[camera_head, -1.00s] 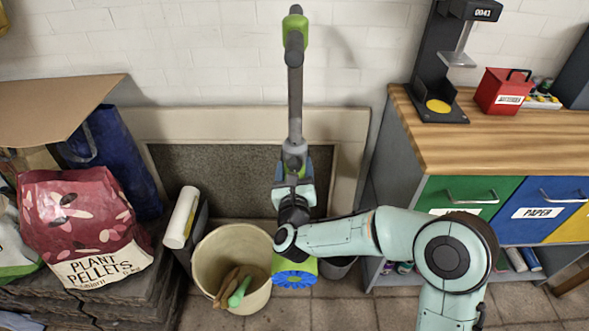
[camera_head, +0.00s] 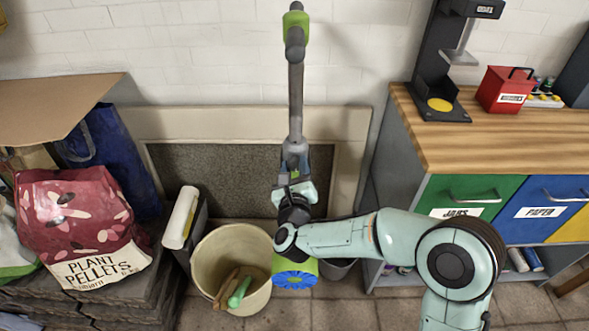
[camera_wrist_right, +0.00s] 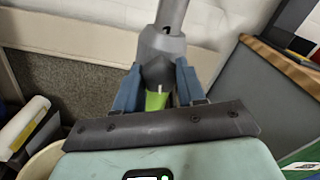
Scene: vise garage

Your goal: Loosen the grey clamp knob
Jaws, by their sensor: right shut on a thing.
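A trimmer-like tool with a long grey shaft (camera_head: 296,95) and a green handle top (camera_head: 295,20) stands upright in front of the framed panel. The grey clamp knob (camera_head: 294,150) is a wider collar low on the shaft; it also shows in the right wrist view (camera_wrist_right: 162,46). My right gripper (camera_head: 294,170) is shut at this collar, with blue fingers on either side of it in the right wrist view (camera_wrist_right: 158,86). The fingers hide part of the collar, and a green part shows between them. My left gripper is not in view.
A cream bucket (camera_head: 207,254) with a green-handled tool stands left of the trimmer's blue-and-green foot (camera_head: 295,278). A plant pellets bag (camera_head: 75,215) lies on slabs further left. A wooden-topped cabinet (camera_head: 500,140) stands at the right.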

